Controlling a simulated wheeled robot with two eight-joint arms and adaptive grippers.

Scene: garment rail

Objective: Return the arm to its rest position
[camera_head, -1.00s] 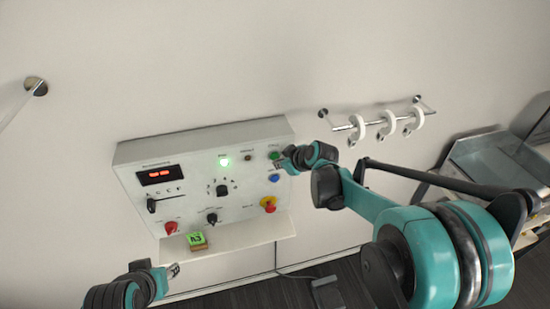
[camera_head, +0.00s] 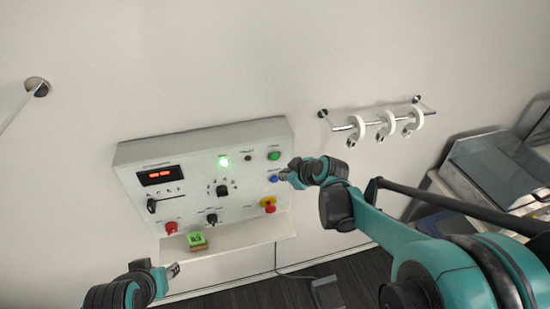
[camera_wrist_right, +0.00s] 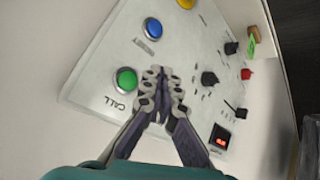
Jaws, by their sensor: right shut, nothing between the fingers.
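My right gripper (camera_head: 285,175) is shut and empty in front of the right edge of the control panel (camera_head: 140,152), near the blue button (camera_head: 273,180) in the head view. In the right wrist view the shut fingers (camera_wrist_right: 160,85) point at the panel face, with the green button (camera_wrist_right: 126,79) to the left and the blue button (camera_wrist_right: 152,28) above it. I cannot tell the exact gap to the panel. My left gripper (camera_head: 173,269) is at the bottom left, below the panel shelf; its finger state is too small to tell.
A small green block (camera_head: 196,240) sits on the panel's shelf (camera_head: 245,236). A chrome rail (camera_head: 342,128) with white rings (camera_head: 387,124) is on the wall at the right. A grey tray-like unit (camera_head: 490,165) stands at the far right.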

